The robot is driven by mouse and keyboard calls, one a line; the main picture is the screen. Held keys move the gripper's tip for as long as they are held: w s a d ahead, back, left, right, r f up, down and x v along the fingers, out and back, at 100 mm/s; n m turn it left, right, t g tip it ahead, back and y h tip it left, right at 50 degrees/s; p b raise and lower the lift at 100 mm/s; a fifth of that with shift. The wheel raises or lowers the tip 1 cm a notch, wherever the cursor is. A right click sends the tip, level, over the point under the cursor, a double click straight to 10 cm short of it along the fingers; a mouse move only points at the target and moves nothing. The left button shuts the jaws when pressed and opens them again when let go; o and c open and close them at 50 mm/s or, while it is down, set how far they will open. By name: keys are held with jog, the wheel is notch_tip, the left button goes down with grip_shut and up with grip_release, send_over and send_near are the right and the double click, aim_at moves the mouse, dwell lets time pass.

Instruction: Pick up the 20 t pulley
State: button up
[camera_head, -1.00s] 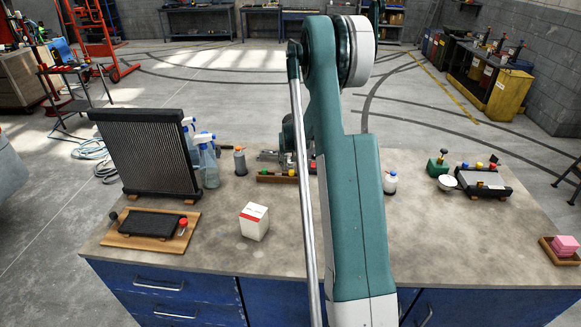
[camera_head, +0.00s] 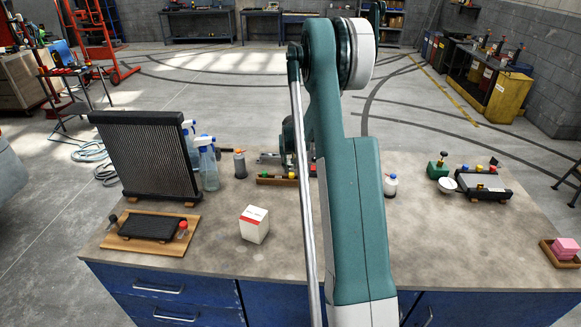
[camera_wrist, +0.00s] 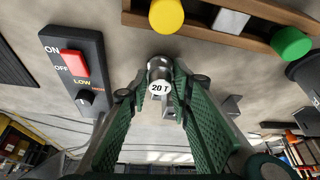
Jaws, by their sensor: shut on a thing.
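The 20 t pulley (camera_wrist: 159,88) is a small metal piece with a round white "20 T" label, in the middle of the wrist view. My gripper (camera_wrist: 155,97) has green ribbed pads on both sides of it and is shut on it. In the head view my own arm hides the pulley and the gripper. Whether the pulley touches the bench below cannot be told.
In the wrist view a switch box (camera_wrist: 90,92) with a red rocker is at left, and a wooden tray (camera_wrist: 228,38) with yellow and green knobs is at the top. The head view shows a finned radiator (camera_head: 150,158), a white box (camera_head: 254,225) and bare bench between.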

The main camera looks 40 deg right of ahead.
aim_at(290, 164)
jog(key=shift+r, duration=4.8)
